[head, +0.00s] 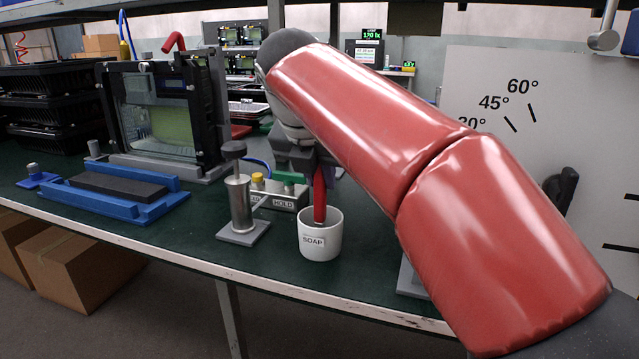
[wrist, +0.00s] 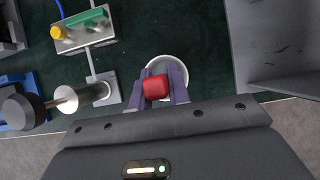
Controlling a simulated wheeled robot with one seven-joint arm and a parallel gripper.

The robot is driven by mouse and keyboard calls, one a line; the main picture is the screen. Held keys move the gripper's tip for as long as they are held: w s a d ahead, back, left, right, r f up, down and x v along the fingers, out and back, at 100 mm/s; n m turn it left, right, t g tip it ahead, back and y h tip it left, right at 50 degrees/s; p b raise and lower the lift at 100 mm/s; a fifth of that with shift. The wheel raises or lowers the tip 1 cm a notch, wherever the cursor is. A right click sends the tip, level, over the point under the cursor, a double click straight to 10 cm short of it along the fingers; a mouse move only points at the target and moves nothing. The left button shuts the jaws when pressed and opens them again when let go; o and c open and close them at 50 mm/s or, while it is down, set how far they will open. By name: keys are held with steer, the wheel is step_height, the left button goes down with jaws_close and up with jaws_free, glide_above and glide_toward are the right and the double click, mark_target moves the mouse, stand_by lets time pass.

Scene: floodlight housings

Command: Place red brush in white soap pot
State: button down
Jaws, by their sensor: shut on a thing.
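The white soap pot (head: 320,243), labelled SOAP, stands upright on the green bench near its front edge. The red brush (head: 319,195) is upright above the pot, its lower end inside the rim. My gripper (head: 315,172) is shut on the red brush from above, partly hidden by my red arm. In the wrist view the brush (wrist: 156,87) shows end-on as a red block between the two purple-grey fingers of my gripper (wrist: 158,88). The rim of the pot (wrist: 182,68) shows around and behind it. The brush's lower end is hidden, so I cannot tell whether it touches the pot's bottom.
A metal pump dispenser (head: 240,200) stands left of the pot. A hold box (head: 275,195) with green and yellow buttons is behind it. A blue fixture (head: 115,195) lies further left. A white angle board (head: 540,130) stands at right. The bench's front edge is close to the pot.

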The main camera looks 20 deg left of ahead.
steer(key=c, duration=1.3)
jaws_free()
steer(key=shift+c, duration=0.2)
steer(key=shift+f, duration=0.1)
steer(key=shift+f+b, duration=0.25)
steer(key=shift+b, duration=0.4)
steer(key=p+v, duration=0.2)
steer(key=v, duration=0.6)
steer(key=shift+p, duration=0.35)
